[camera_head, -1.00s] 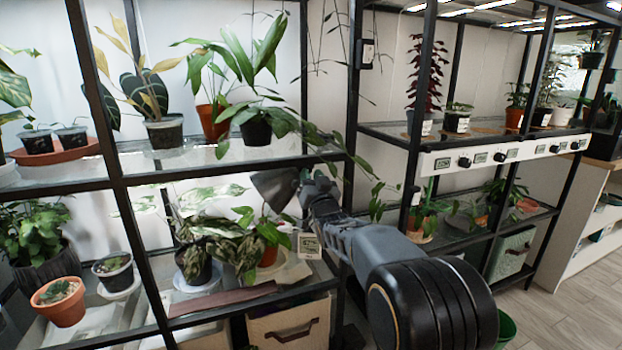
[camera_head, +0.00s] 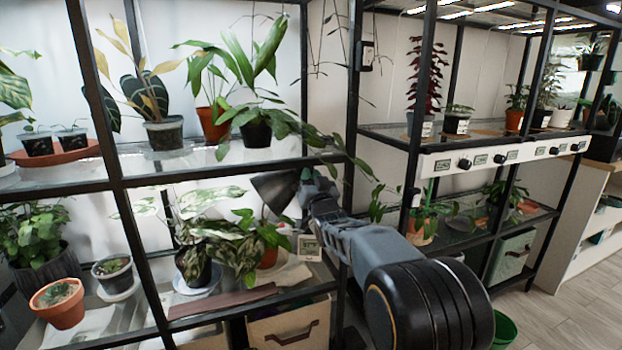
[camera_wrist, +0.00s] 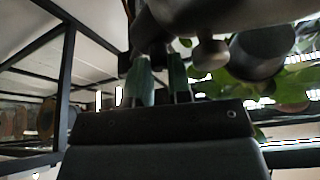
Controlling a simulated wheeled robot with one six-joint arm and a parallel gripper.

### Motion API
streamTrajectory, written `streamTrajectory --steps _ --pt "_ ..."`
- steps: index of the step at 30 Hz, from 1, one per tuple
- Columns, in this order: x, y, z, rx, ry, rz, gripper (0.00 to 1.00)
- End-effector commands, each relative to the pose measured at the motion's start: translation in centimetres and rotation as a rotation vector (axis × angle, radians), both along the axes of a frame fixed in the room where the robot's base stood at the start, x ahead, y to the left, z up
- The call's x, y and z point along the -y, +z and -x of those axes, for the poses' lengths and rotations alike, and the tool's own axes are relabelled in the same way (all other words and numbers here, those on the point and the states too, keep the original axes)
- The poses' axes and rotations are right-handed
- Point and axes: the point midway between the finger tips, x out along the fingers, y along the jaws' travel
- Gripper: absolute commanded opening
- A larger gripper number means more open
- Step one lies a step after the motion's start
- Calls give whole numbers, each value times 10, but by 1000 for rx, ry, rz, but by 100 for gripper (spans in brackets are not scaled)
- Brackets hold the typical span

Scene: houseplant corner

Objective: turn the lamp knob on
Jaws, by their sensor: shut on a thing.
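A lamp with a dark grey conical shade (camera_head: 274,190) hangs above the lower left shelf in the head view. My gripper (camera_head: 306,178) is at the right side of the shade, close against it. In the wrist view my gripper (camera_wrist: 160,72) shows two green fingers reaching up to a dark part under the lamp's grey body (camera_wrist: 205,14). The fingers are shut on what appears to be the lamp knob, which is mostly hidden between the tips. A pale rounded stub (camera_wrist: 210,54) stands to the right of the fingers, apart from them.
Leafy potted plants (camera_head: 215,250) stand just below and left of the lamp. A small tag (camera_head: 310,247) is under my wrist. A black shelf post (camera_head: 350,120) rises close to my arm. A white panel (camera_head: 440,164) with several black knobs is at the right.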

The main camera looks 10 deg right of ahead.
Motion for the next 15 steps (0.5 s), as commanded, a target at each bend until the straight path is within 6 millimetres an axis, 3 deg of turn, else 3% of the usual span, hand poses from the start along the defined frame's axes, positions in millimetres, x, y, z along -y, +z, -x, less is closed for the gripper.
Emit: streamTrajectory --steps 8,15 --pt "-2 1 0 -14 1 -132 0" --pt "-3 1 1 -39 2 -348 0"
